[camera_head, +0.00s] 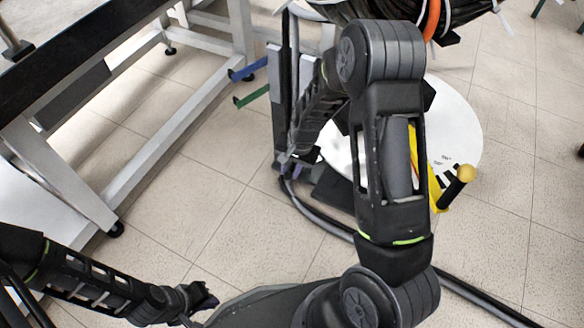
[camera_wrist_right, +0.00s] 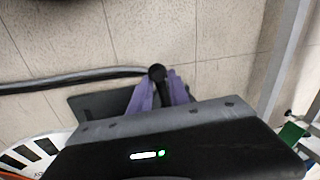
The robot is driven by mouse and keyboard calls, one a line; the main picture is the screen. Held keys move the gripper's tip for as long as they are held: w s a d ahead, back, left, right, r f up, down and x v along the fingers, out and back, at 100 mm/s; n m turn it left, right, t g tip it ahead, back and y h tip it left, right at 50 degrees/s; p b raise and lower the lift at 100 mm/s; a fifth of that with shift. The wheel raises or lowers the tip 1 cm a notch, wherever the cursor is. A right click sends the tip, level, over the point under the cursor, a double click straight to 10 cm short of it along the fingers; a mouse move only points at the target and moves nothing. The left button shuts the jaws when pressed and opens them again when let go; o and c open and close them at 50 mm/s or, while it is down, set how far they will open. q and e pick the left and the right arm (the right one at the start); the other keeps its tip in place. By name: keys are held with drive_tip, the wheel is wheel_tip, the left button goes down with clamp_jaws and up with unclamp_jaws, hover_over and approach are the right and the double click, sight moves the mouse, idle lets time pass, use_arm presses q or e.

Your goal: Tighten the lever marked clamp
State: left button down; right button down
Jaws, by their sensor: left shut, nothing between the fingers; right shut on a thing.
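My right arm reaches across the middle of the head view, and its gripper (camera_head: 290,170) is low beside a dark upright post. In the right wrist view its purple fingers (camera_wrist_right: 158,92) are shut on a dark lever with a round black end (camera_wrist_right: 157,72). No clamp marking is readable on it, and its lower part is hidden by the gripper. My left gripper (camera_head: 205,300) is shut and empty at the lower left, over the floor and far from the lever.
A white disc (camera_head: 465,125) carries a yellow bracket and a black handle with a yellow ball (camera_head: 466,173). A black cable (camera_head: 320,222) runs along the floor. A coil (camera_head: 470,8) hangs at the top. A metal-framed table (camera_head: 180,135) stands left, with open floor between.

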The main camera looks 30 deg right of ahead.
drive_tip(key=shift+a, duration=0.1)
drive_tip(key=c, duration=1.3)
unclamp_jaws()
drive_tip(key=shift+c, duration=0.2)
wheel_tip(320, 180, up, 8)
drive_tip(key=s+d+p, duration=0.1)
drive_tip(key=p, duration=0.1)
drive_tip(key=shift+f, duration=0.2)
